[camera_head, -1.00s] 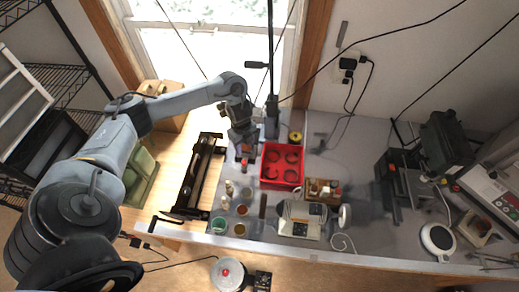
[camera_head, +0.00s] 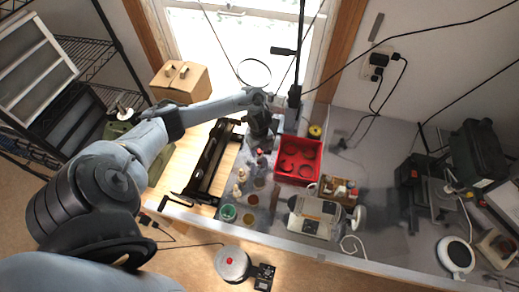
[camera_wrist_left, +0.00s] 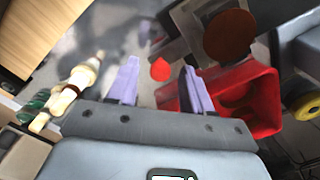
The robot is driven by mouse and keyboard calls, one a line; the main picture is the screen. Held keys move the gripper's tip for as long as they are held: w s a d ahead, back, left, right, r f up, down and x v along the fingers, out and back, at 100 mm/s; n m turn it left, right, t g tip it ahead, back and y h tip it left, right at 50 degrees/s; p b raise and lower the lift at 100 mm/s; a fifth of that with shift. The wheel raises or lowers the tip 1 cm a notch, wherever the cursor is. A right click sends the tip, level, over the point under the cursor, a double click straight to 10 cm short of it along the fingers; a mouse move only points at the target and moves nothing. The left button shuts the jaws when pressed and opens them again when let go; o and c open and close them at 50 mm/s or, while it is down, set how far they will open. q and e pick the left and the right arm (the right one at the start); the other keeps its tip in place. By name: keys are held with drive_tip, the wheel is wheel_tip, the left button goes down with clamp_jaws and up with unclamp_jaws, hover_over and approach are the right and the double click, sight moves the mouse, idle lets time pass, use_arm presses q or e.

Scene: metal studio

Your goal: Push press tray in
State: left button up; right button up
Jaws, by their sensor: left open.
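A red square tray (camera_head: 297,160) with dark round rings in it lies on the grey bench, just right of my left gripper (camera_head: 262,148). Part of the red tray (camera_wrist_left: 262,95) shows on the right in the left wrist view. I cannot tell for sure which part is the press tray. A grey block with a dark red disc (camera_wrist_left: 230,37) stands beyond the fingers. My left gripper (camera_wrist_left: 160,85) is open, with two pale purple fingers and nothing held. A small red piece (camera_wrist_left: 160,70) appears between the fingertips, apart from them as far as I see. My right gripper is out of view.
A black frame (camera_head: 214,160) lies left of the gripper. Small jars and a green cup (camera_head: 227,213) stand in front. A white machine (camera_head: 314,217) and a wooden box (camera_head: 337,190) are to the right. A black post (camera_head: 295,95) rises behind.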

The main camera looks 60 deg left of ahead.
use_arm(q)
clamp_jaws()
idle(0.3)
